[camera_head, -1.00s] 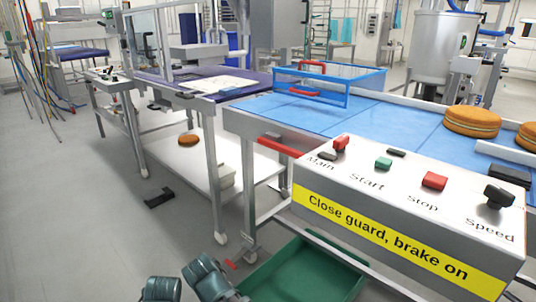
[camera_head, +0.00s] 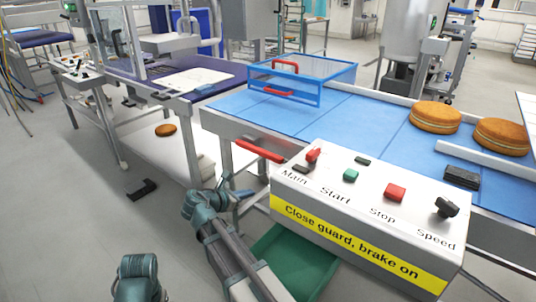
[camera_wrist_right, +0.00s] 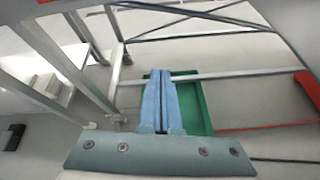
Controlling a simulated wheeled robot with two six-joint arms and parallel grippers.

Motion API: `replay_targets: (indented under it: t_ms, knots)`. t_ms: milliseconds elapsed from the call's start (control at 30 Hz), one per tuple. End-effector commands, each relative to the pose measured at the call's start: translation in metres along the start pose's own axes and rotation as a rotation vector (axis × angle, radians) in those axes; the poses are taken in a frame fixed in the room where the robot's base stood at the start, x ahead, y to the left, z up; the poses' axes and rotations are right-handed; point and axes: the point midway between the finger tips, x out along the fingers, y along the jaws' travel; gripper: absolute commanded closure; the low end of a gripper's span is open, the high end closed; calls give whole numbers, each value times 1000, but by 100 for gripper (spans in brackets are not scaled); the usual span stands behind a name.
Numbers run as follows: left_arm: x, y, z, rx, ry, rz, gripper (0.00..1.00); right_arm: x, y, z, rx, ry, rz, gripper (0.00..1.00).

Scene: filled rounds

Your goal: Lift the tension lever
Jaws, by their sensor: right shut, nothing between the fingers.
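A red lever (camera_head: 262,150) sticks out from the side of the blue-topped conveyor, left of the control box, in the head view. It lies nearly level, sloping slightly. My right gripper (camera_head: 240,192) is below the lever, apart from it, shut and empty. In the right wrist view the blue fingers (camera_wrist_right: 160,75) are together with nothing between them. A red piece (camera_wrist_right: 308,88) shows at that view's right edge; I cannot tell whether it is the lever. Only a part of my left arm shows at the bottom of the head view; its gripper is hidden.
The control box (camera_head: 350,250) with several knobs stands right of my right arm. A green tray (camera_head: 300,265) is below it. The conveyor frame and legs are close to the gripper. A blue guard (camera_head: 335,72) with a red handle stands on the belt.

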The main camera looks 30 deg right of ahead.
Motion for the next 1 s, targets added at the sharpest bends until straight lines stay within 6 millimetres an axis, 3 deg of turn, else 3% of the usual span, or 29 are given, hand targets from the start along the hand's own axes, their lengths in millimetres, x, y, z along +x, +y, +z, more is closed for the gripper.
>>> replay_targets:
  t_ms: [33,200,667,833,1000]
  knots:
    - [-10,-1,1,-1,0,0,5,1,7,17,-50,-31,3,100]
    - [-16,-1,1,-1,0,1,5,6,14,41,-170,-99,8,100]
    - [-15,-1,1,-1,0,1,5,9,15,44,-196,-113,9,100]
    - [-7,0,0,-1,0,1,5,28,16,44,-195,-112,7,100]
    - [5,1,0,-1,0,1,5,62,17,47,-194,-112,6,100]
